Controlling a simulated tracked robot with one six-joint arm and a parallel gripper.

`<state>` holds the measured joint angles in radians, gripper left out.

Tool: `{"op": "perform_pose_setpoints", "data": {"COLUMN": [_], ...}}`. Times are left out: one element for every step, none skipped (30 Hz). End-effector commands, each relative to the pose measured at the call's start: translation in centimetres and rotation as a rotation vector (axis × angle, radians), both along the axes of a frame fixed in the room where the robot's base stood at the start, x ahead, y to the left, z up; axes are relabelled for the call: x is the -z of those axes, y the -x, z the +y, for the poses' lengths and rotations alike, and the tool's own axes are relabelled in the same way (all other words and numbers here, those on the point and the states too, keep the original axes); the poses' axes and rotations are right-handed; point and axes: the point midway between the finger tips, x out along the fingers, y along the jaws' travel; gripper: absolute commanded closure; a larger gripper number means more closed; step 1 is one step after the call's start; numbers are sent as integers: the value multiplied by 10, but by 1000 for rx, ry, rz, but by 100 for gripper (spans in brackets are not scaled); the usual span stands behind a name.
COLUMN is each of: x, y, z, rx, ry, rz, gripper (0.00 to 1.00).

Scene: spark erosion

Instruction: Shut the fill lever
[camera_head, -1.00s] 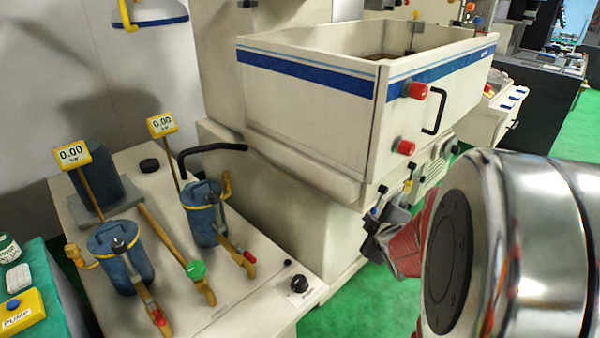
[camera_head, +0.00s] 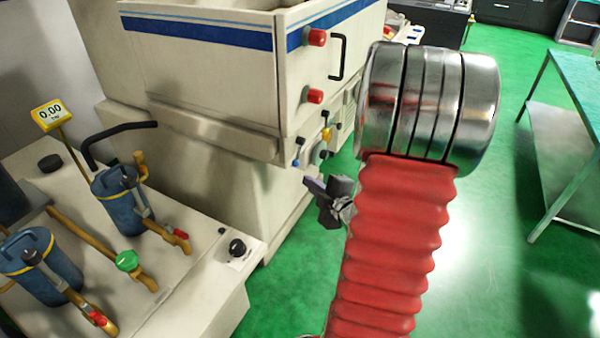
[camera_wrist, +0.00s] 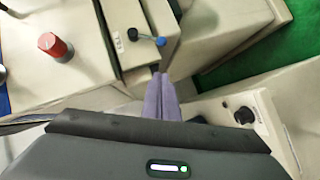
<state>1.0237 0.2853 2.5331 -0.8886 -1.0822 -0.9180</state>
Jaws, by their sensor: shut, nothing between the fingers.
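Small levers sit on the front of the white machine, below its tank. One has a blue knob (camera_head: 296,163) and one a yellow handle (camera_head: 326,134). Their labels are too small to read, so I cannot tell which is the fill lever. In the wrist view a lever with a blue knob (camera_wrist: 160,41) lies across a pale block with a small label. My gripper (camera_head: 308,182) is just below the blue-knobbed lever in the head view. In the wrist view its purple-grey fingers (camera_wrist: 158,78) are shut and empty, tips just below the lever block. Contact cannot be told.
The tank's front has red knobs (camera_head: 316,37) and a black handle (camera_head: 338,57). A filter unit with blue canisters (camera_head: 118,200) and a black knob (camera_head: 236,247) stands at left. Green floor (camera_head: 480,240) is clear at right, before a green-topped table (camera_head: 578,90).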

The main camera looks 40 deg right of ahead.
Motion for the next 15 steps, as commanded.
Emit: {"op": "perform_pose_setpoints", "data": {"x": [1,1,1,2,3,4,6,7,8,9,11,12,14,15,16], "y": [-2,-3,-6,-8,-11,-15,-18,-22,-27,-32,-36,-42,-46,-50,-56], "z": [0,-1,-1,-2,-2,-3,-3,-4,-6,-7,-7,-9,-10,-10,-13], "rx": [-1,-1,-1,-1,-1,-2,-3,-3,-2,-3,-3,-3,-2,-4,-3], "ry": [0,0,1,1,1,-1,-1,-1,-1,-1,-1,-1,-2,-2,-1], "rz": [0,0,0,0,0,0,0,1,0,1,2,1,1,1,1], "gripper": [100,100,100,100,100,100,100,100,100,100,100,100,100,100,100]}}
